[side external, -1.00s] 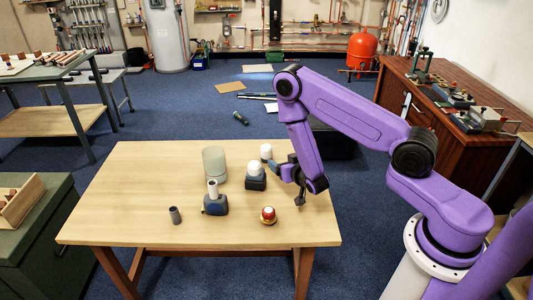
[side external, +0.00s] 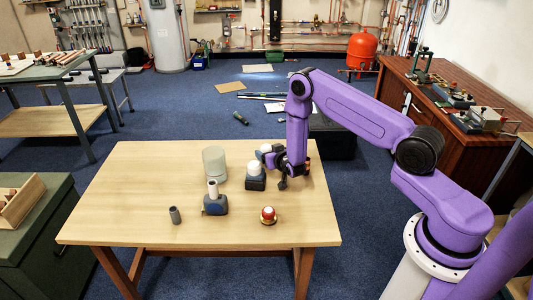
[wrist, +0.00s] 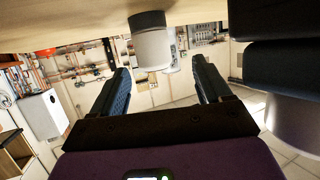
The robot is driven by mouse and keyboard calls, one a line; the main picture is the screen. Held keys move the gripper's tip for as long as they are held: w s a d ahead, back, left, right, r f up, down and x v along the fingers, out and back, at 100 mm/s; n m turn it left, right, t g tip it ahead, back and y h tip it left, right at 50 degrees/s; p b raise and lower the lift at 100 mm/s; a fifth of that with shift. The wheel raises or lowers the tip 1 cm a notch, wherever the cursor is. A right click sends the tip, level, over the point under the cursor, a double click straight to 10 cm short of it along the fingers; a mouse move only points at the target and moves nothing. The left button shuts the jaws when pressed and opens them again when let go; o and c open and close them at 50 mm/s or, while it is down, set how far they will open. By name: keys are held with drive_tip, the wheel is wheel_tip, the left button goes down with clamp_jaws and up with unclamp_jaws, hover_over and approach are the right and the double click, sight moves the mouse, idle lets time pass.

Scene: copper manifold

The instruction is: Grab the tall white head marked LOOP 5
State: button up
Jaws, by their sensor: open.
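A white head on a dark grey base (wrist: 152,48) shows in the wrist view, which is upside down with the table at the top. It lies ahead of my gripper (wrist: 160,66), between the lines of the two spread fingers. Faint marks show on its right edge, but I cannot read LOOP 5. In the side view a white head (side external: 265,147) stands towards the back of the table, partly hidden by my gripper (side external: 264,156). The jaws are open and empty. I cannot tell from the side view whether a finger touches the head.
A white-topped head on a dark blue base (side external: 255,177) stands close to my gripper. A frosted cylinder (side external: 215,163), a white tube in a blue base (side external: 214,203), a grey cylinder (side external: 174,215) and a red-topped knob (side external: 268,215) share the table (side external: 130,200). The front left is clear.

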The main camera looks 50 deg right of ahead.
sight(267, 147)
drive_tip(key=w+d, duration=0.2)
drive_tip(key=w, duration=0.1)
drive_tip(key=shift+f, duration=0.2)
drive_tip(key=shift+w+d+f, duration=0.25)
drive_tip(key=shift+w+f, duration=0.05)
drive_tip(key=shift+w, duration=0.3)
drive_tip(key=c, duration=1.1)
